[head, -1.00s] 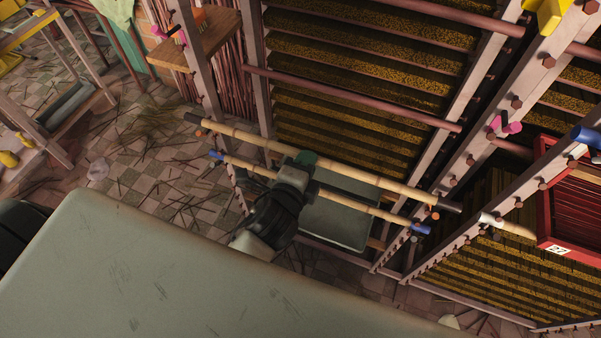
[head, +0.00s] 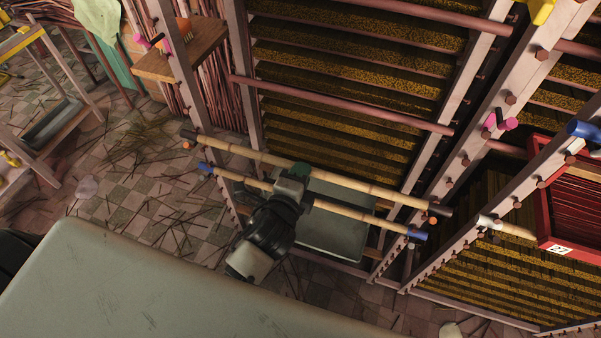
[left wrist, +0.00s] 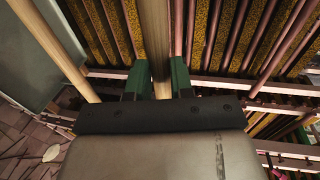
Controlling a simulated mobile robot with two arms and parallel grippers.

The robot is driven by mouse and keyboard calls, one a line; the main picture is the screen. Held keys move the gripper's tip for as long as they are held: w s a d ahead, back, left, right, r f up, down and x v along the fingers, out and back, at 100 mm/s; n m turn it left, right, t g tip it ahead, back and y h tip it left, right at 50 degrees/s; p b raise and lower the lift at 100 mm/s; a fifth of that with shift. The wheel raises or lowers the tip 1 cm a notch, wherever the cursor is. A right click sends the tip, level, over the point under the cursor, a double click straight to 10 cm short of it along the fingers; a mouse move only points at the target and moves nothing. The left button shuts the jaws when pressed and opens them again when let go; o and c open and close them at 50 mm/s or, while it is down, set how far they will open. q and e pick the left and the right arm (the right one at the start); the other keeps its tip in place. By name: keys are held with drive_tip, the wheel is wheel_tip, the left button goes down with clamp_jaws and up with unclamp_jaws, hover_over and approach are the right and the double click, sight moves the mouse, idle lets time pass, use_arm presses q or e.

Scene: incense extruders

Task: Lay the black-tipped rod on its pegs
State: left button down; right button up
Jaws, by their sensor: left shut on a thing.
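The black-tipped rod (head: 345,183) is a long pale bamboo pole with dark ends, slanting down to the right across the rack front in the head view. My left gripper (head: 300,172) is shut on it near its middle. The left wrist view shows the rod (left wrist: 160,45) between the green fingers (left wrist: 157,82). An orange peg end (head: 187,145) shows just below its left tip, and another orange peg end (head: 432,220) just below its right tip. I cannot tell whether the rod touches these pegs. My right gripper is not in view.
A blue-tipped rod (head: 350,212) runs below, roughly parallel, partly hidden by my left gripper. Rack posts (head: 238,60) with several pegs stand at both sides. A red crate (head: 545,215) is at right, a wooden shelf (head: 180,62) at upper left. A grey-green surface (head: 150,285) fills the foreground.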

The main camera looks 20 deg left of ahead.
use_arm(q)
drive_tip(key=shift+f, duration=0.1)
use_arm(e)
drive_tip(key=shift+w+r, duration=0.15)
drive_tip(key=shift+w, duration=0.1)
use_arm(q)
drive_tip(key=c, duration=0.6)
unclamp_jaws()
drive_tip(key=v, duration=0.3)
drive_tip(key=f+v, duration=0.1)
drive_tip(key=v, duration=0.2)
drive_tip(key=f+v, duration=0.1)
drive_tip(key=v, duration=0.2)
drive_tip(key=shift+s, duration=0.6)
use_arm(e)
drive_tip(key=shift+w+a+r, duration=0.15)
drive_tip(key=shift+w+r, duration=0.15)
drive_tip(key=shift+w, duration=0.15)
